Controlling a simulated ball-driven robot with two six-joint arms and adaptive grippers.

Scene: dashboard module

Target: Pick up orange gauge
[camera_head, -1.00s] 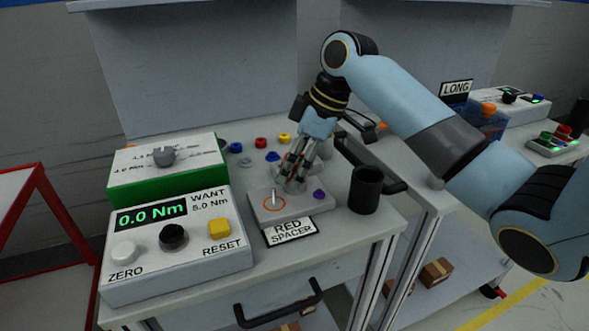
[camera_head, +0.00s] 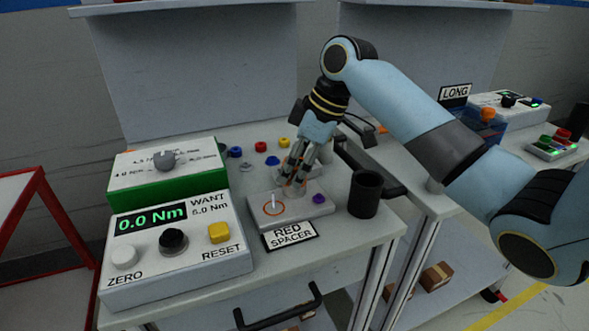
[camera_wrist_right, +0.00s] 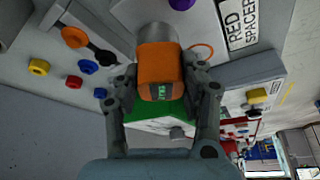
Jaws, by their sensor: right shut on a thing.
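The orange gauge (camera_wrist_right: 160,72) is a block with a small green display. It sits between the two fingers of my right gripper (camera_wrist_right: 160,85) in the right wrist view, with a grey metal cylinder (camera_wrist_right: 157,36) beyond its far end. In the head view my right gripper (camera_head: 291,186) points down at the back of the grey fixture plate (camera_head: 285,213) and is shut on the gauge. Only slivers of orange show there, as the fingers hide the rest. I cannot tell whether the gauge is clear of the plate. My left gripper is not in view.
A black cup (camera_head: 365,194) stands close right of the plate. A torque readout box (camera_head: 175,250) and a green-sided box (camera_head: 168,178) stand to the left. Several coloured knobs lie behind, including a yellow one (camera_head: 284,143). A purple knob (camera_head: 318,199) is on the plate.

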